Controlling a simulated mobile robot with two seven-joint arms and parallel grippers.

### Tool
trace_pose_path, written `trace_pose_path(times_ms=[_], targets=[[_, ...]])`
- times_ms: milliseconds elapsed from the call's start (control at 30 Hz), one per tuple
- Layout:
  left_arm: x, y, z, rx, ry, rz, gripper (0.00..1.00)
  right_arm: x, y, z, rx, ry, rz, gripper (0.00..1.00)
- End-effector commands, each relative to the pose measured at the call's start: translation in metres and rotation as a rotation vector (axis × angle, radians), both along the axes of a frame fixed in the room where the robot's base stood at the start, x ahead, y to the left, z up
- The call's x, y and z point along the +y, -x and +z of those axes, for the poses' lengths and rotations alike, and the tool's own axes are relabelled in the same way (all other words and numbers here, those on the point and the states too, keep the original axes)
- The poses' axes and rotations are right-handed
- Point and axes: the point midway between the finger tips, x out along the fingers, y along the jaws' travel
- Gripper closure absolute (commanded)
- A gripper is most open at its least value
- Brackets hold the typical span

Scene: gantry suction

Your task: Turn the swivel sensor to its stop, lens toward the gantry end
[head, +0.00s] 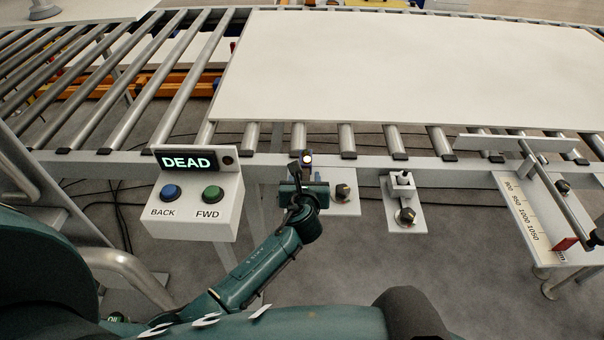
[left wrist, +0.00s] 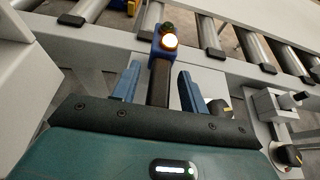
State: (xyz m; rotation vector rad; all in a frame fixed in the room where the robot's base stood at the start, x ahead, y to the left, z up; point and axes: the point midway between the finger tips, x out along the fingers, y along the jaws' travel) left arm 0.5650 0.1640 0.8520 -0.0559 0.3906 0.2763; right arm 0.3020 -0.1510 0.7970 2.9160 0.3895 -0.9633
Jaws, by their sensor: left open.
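The swivel sensor (head: 307,160) is a small block on the near rail of the roller conveyor, with a bright lit spot facing me. In the left wrist view the sensor (left wrist: 164,48) is blue, with a glowing white-orange spot and a green round part above it. A dark post (left wrist: 158,88) runs below it. My left gripper (head: 304,184) is open in front of the sensor; its two blue fingers (left wrist: 157,84) appear on either side of the post in the left wrist view. I cannot tell whether they touch it.
A control box (head: 194,201) with a DEAD display, BACK and FWD buttons stands left of the gripper. Brackets with dark knobs (head: 343,192) (head: 406,215) are to the right. A scale plate (head: 520,213) is further right. A white panel (head: 400,68) lies on the rollers.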

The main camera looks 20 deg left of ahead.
Motion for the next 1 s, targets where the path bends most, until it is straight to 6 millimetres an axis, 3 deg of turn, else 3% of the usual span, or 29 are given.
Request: trace_pose_path(times_ms=[400, 900, 1000], targets=[[-0.0016, 0.0003, -0.0013, 0.000, -0.001, 0.001, 0.57, 0.0006, 0.0037, -0.0025, 0.004, 0.001, 0.007, 0.64], [-0.0013, 0.0003, -0.0013, 0.000, -0.001, 0.001, 0.98, 0.0005, 0.0042, -0.0031, 0.005, 0.003, 0.009, 0.64], [-0.0012, 0.0002, -0.0012, 0.000, -0.001, 0.001, 1.00, 0.0005, 0.0031, -0.0027, 0.003, 0.003, 0.009, 0.64]])
